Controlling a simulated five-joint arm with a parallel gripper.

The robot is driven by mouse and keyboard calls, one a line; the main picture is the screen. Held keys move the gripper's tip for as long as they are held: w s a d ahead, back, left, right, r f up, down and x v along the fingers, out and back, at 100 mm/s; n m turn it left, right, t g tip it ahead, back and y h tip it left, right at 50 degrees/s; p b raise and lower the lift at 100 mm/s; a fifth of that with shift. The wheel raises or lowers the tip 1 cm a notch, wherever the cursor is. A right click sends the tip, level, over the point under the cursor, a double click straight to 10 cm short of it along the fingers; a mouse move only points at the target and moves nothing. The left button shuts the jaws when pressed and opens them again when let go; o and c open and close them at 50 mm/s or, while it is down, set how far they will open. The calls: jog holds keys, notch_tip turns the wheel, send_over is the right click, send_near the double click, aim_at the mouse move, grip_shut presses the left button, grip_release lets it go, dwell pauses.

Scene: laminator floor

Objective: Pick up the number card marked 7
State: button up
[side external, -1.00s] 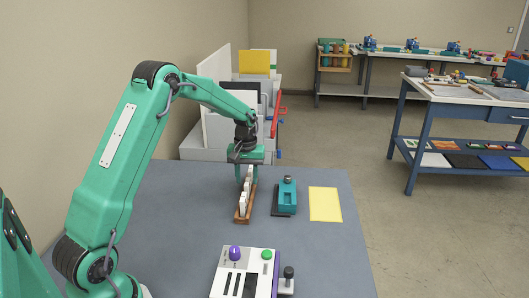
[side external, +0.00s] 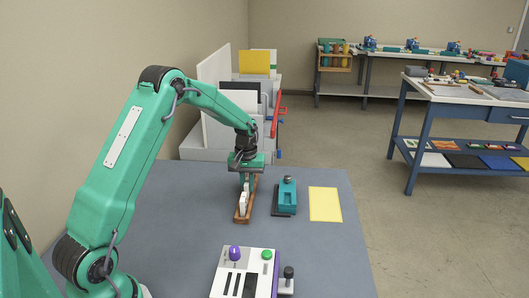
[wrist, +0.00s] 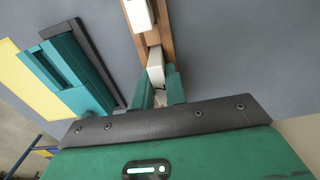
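The white number cards stand in a row in a narrow wooden rack (side external: 240,219) on the grey-blue table. The nearer cards (side external: 243,204) show just below my gripper; their numbers cannot be read, so I cannot tell which is the 7. My gripper (side external: 246,184) is low over the rack, pointing down. In the wrist view my gripper (wrist: 159,95) has its two green fingers apart, with one white card (wrist: 156,68) at the gap between them. Whether they touch it cannot be told. Another white card (wrist: 139,14) stands farther along the rack.
A teal device on a dark base (side external: 287,196) stands just right of the rack, with a yellow sheet (side external: 325,204) beyond it. A white and purple machine (side external: 245,273) is at the table front. Grey shelving with upright panels (side external: 217,132) stands behind the table.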

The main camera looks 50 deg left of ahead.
aim_at(247, 181)
jog(key=shift+r, duration=0.1)
grip_shut()
jog(key=shift+r, duration=0.4)
notch_tip(247, 181, up, 3)
jog(key=shift+r, duration=0.15)
jog(key=s+d+r, duration=0.2)
jog(key=d+r, duration=0.4)
jog(key=d, duration=0.5)
jog(key=shift+d+r, duration=0.3)
jog(key=shift+r, duration=0.05)
jog(key=shift+w, duration=0.15)
